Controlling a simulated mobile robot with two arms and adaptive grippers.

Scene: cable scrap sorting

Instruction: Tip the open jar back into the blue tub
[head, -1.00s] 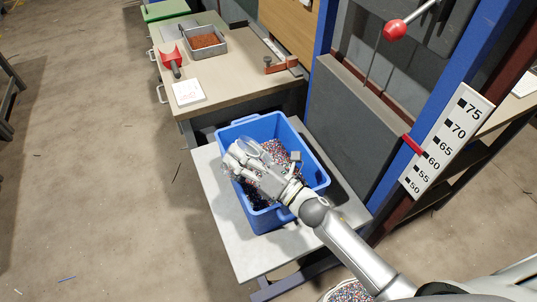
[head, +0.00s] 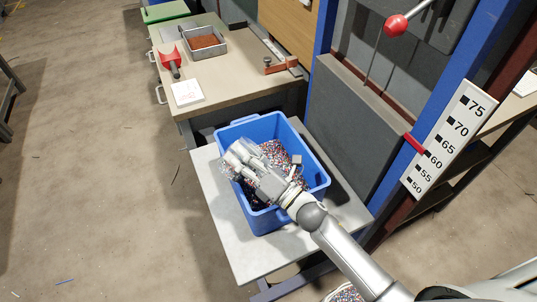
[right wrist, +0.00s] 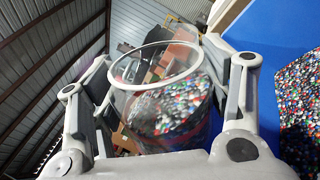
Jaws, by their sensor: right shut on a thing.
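The blue tub (head: 258,222) stands on a pale table and holds multicoloured granules (head: 282,160). My right gripper (head: 238,157) is over the left part of the tub. In the right wrist view it is shut around the sides of a clear open jar (right wrist: 165,100). The jar is tilted, with its pale round mouth ring (right wrist: 157,65) uncovered. Multicoloured granules lie inside the jar, along its right side towards the mouth. In the head view my gripper mostly hides the jar. The tub also shows at the right of the right wrist view (right wrist: 277,38). My left gripper is not in view.
A bench behind carries a grey tray (head: 206,43) of brown granules, a red scoop (head: 170,62) and a white card (head: 187,92). A blue-framed machine with a scale plate (head: 447,140) stands close on the right.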

